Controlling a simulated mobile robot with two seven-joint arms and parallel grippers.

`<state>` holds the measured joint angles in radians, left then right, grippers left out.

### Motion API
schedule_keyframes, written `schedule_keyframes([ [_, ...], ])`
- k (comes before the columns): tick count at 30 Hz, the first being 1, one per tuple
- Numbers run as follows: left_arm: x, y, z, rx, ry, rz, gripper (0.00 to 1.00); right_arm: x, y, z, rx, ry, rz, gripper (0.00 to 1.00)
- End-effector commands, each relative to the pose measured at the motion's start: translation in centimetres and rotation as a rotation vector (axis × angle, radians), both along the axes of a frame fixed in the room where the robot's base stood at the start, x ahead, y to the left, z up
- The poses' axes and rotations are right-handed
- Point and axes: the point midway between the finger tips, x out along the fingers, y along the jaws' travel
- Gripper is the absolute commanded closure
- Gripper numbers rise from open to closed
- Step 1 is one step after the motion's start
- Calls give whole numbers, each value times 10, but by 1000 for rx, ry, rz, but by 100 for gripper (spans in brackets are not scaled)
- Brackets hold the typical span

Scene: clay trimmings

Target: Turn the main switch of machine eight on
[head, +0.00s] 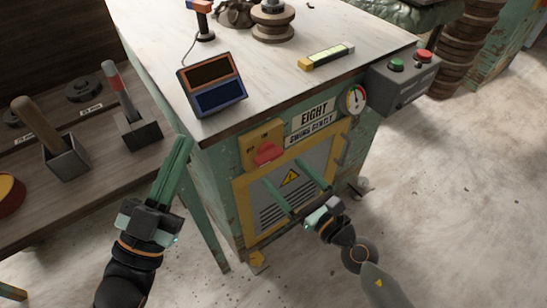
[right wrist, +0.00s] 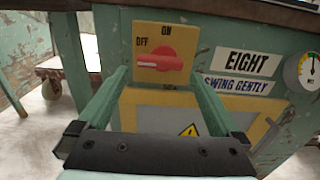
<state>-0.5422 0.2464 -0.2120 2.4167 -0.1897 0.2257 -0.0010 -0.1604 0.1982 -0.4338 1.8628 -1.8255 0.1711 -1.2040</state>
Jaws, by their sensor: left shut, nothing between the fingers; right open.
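Machine eight (head: 222,185) is a green cabinet with an "EIGHT" label. Its main switch is a red knob (head: 268,153) on a yellow plate (head: 259,133), also seen as a red knob (right wrist: 165,63) in the right wrist view. There the plate reads OFF at left and ON at top; the knob lies roughly level, its white mark toward OFF. My right gripper (head: 282,170) is open in front of the cabinet. Its fingers appear on either side below the knob, apart from it. My left gripper (head: 184,140) is shut and empty, left of the cabinet.
A grey box (head: 402,82) with green and red buttons sits on the cabinet's right corner, near a gauge (head: 354,99). A two-panel display (head: 213,86) stands at the tabletop's front left. A wooden shelf (head: 75,140) with tools is at left.

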Motion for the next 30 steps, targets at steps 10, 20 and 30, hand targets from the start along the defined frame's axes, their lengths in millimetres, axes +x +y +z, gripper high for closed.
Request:
schedule_keyframes([
  [10,0,0,0,0,-3,0,100,40,29,0,3,1,-1,0],
  [20,-2,0,2,-1,-13,-2,100,44,32,0,2,1,-1,0],
  [30,-2,0,2,0,-13,-3,100,44,32,0,2,1,-1,34],
])
